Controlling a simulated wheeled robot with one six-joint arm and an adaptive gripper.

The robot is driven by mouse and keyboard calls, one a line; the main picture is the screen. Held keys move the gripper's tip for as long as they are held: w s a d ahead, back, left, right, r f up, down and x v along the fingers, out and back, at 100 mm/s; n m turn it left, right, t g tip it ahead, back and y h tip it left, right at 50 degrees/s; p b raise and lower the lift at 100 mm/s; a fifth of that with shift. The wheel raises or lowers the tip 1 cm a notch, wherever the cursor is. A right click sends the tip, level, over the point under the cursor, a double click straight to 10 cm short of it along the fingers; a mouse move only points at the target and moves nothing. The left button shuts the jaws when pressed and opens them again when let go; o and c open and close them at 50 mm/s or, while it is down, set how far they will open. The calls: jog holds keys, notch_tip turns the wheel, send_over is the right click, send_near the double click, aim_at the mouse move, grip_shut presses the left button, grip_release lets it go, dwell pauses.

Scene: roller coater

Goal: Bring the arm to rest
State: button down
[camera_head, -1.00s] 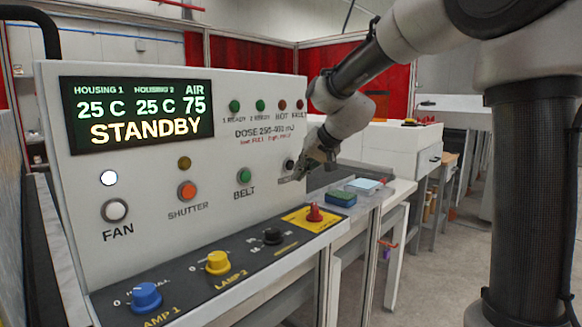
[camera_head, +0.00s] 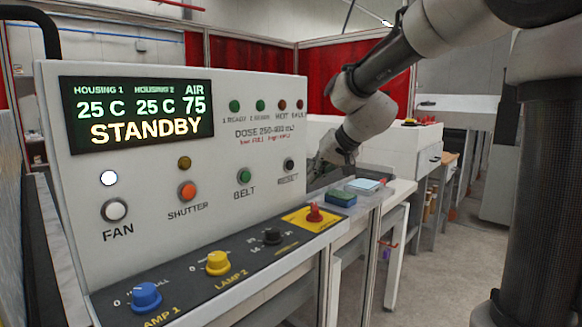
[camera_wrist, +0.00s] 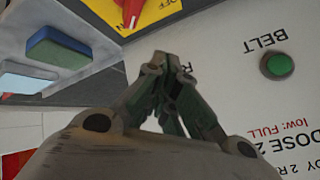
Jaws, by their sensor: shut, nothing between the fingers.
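My gripper (camera_head: 322,170) is at the right edge of the white control panel (camera_head: 225,120), beyond the RESET button (camera_head: 289,164), which now shows clear of it. In the wrist view my gripper (camera_wrist: 163,62) is shut and empty, its fingertips together in front of the panel face. The fingers hide part of the RESET label there. Whether the gripper touches the panel cannot be told. My arm reaches in from the upper right, bent at the elbow and wrist.
The display (camera_head: 137,115) reads STANDBY. A red knob (camera_head: 314,213) sits on a yellow plate on the sloped ledge. A green-and-blue block (camera_head: 341,198) and a light blue pad (camera_head: 364,183) lie on the bench behind. Open floor shows at the lower right.

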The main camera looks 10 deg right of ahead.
dwell(0.4)
jog(key=s+f, duration=0.1)
jog(key=s, duration=0.1)
jog(key=s+d+f+g, duration=0.1)
jog(key=f, duration=0.1)
jog(key=s+f+g, duration=0.1)
jog(key=s, duration=0.1)
jog(key=shift+s+d+f+n+h, duration=0.2)
jog(key=shift+s+f+n+h, duration=0.05)
jog(key=shift+s+n+h, duration=0.05)
jog(key=s+d+h, duration=0.1)
jog(key=s+d, duration=0.3)
jog(key=s, duration=0.4)
jog(key=s+d+g+h, duration=0.1)
jog(key=s+d, duration=0.3)
jog(key=s, duration=0.5)
jog(key=s+d+h, duration=0.1)
jog(key=s+d, duration=0.4)
jog(key=s, duration=0.4)
jog(key=shift+f+n+h, duration=0.15)
jog(key=shift+n+h, duration=0.25)
